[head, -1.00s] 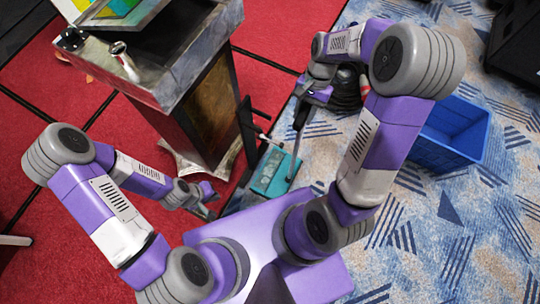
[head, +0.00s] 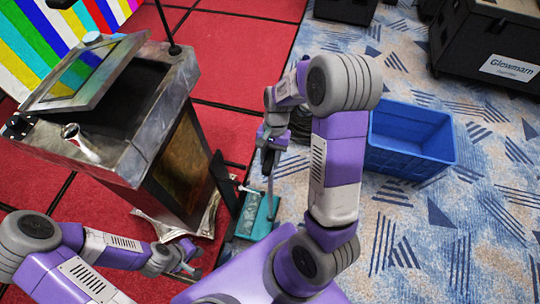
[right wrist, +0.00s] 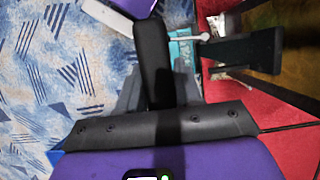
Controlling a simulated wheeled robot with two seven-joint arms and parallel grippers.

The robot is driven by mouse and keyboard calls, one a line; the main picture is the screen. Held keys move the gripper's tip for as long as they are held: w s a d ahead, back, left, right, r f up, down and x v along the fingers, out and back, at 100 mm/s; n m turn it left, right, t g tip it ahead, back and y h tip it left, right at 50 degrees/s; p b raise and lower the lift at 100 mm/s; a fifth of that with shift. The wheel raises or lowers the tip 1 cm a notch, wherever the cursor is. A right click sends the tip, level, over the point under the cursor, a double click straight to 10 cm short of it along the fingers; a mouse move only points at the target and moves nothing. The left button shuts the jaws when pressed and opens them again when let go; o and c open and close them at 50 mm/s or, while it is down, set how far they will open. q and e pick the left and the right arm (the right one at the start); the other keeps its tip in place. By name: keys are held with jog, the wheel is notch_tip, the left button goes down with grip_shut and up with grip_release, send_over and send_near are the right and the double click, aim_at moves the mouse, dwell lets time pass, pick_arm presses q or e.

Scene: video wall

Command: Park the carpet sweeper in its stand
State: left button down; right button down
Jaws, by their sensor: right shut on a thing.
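The carpet sweeper has a teal head (head: 264,217) on the floor and a thin handle rising from it. My right gripper (head: 271,138) is shut on the upper handle. In the right wrist view the black handle grip (right wrist: 152,62) stands between the jaws, with a bit of teal behind it. The stand is a black upright (head: 226,184) with a pale peg and a low base, just left of the sweeper head. Whether head and base touch I cannot tell. My left gripper (head: 190,260) is empty near the floor at lower left, its fingers apart.
A metal-topped lectern (head: 150,130) stands on red carpet left of the stand. A blue crate (head: 410,145) sits on the patterned carpet to the right. Black cases (head: 490,50) stand at the back right. Patterned floor at the right front is free.

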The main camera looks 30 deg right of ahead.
jog(key=shift+f+b, duration=0.4)
jog(key=shift+f, duration=1.1)
jog(key=c, duration=0.8)
grip_release()
jog(key=shift+o, duration=0.2)
jog(key=p+v, duration=0.3)
jog(key=v, duration=0.9)
jog(key=shift+p, duration=0.35)
jog(key=shift+a, duration=0.1)
